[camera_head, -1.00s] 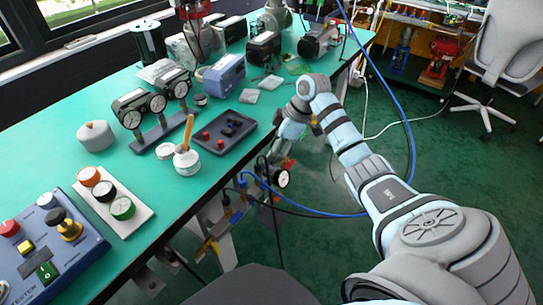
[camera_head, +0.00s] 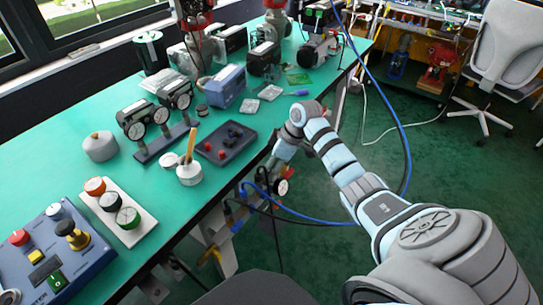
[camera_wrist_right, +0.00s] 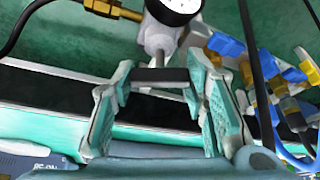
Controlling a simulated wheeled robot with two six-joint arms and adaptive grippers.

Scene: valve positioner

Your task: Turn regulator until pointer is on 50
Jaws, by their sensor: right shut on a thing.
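The regulator shows in the right wrist view as a pale body (camera_wrist_right: 159,36) with a white-faced round gauge (camera_wrist_right: 177,5) above it. The top of the gauge is cut off and its reading cannot be made out. My right gripper (camera_wrist_right: 160,74) is shut on the regulator's dark knob end, with one teal finger on each side. In the head view the gauge (camera_head: 282,187) hangs beside the table's front edge, too small to read. My right gripper (camera_head: 272,172) is there next to it, partly hidden by my wrist. My left gripper is not in view.
Blue fittings (camera_wrist_right: 226,45) and brass fittings sit close right of the regulator in the wrist view, with hoses nearby. A blue hose (camera_head: 310,221) crosses beneath my right arm. The green table (camera_head: 40,165) carries a button box (camera_head: 45,262) and several instruments.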

